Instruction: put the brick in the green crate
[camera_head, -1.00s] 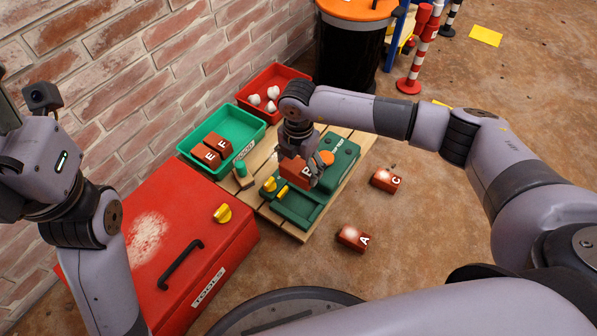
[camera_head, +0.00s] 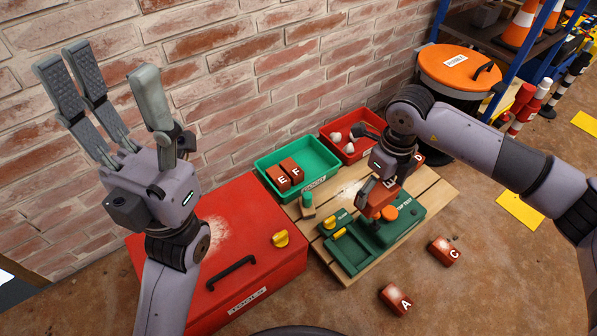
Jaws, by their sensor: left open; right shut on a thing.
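My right gripper (camera_head: 371,193) is shut on a red brick (camera_head: 380,198) over the green test device (camera_head: 345,254) on the wooden pallet. The gripper partly hides the brick, and I cannot tell whether it touches the device. The green crate (camera_head: 326,162) stands by the wall, left of my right gripper, with brick E (camera_head: 283,180) and brick F (camera_head: 296,173) inside. My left gripper (camera_head: 108,82) is open, empty and raised in front of the brick wall. Brick A (camera_head: 395,300) and brick C (camera_head: 445,252) lie on the floor. Brick D (camera_head: 419,160) shows partly behind my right gripper.
A red crate (camera_head: 374,150) with white pieces stands right of the green crate. A red toolbox (camera_head: 262,229) with a black handle fills the front left. A black bin with an orange lid (camera_head: 462,70) stands at the back right. A small green-topped stamp (camera_head: 308,203) is on the pallet (camera_head: 435,186).

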